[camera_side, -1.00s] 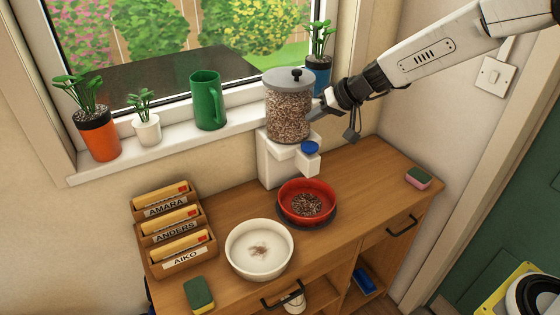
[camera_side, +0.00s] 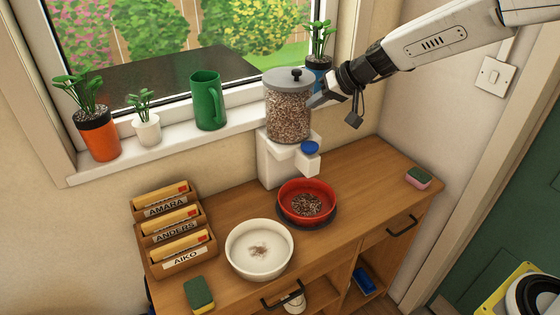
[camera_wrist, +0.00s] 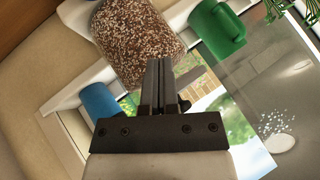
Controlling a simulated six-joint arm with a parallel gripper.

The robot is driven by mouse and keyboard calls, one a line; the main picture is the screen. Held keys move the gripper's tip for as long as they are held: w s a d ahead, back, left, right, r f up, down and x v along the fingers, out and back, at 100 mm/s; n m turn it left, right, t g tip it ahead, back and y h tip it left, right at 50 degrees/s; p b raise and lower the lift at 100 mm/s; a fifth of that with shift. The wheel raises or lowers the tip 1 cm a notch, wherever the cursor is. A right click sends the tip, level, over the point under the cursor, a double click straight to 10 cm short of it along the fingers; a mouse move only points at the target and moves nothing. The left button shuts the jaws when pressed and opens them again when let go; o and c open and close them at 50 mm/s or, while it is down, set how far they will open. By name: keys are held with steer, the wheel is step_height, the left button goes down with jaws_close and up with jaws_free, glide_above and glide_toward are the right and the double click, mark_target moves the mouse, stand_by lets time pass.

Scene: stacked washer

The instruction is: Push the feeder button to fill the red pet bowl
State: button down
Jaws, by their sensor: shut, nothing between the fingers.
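The feeder is a clear jar of kibble (camera_side: 288,112) with a grey lid on a white base (camera_side: 277,165). Its blue button (camera_side: 310,147) is on the front of the base. The red bowl (camera_side: 291,191) stands below on a dark mat, with kibble (camera_side: 308,204) in it. My gripper (camera_side: 313,101) is shut and empty, up beside the right side of the jar, above the button. In the wrist view the shut fingers (camera_wrist: 158,62) point toward the kibble jar (camera_wrist: 135,38). The button cannot be made out there.
A white bowl (camera_side: 233,252) with a few crumbs stands left of the red one. A letter rack (camera_side: 178,268), a green-yellow sponge (camera_side: 199,294) and a pink sponge (camera_side: 418,178) are on the cabinet. A green mug (camera_side: 208,103) and potted plants line the sill. The right countertop is mostly clear.

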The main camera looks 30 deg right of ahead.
mark_target(306, 144)
steer(key=shift+f, duration=4.3)
steer(key=shift+f, duration=1.25)
stand_by(0.5)
steer(key=shift+r, duration=1.25)
steer(key=shift+r, duration=0.1)
steer(key=shift+r, duration=2.4)
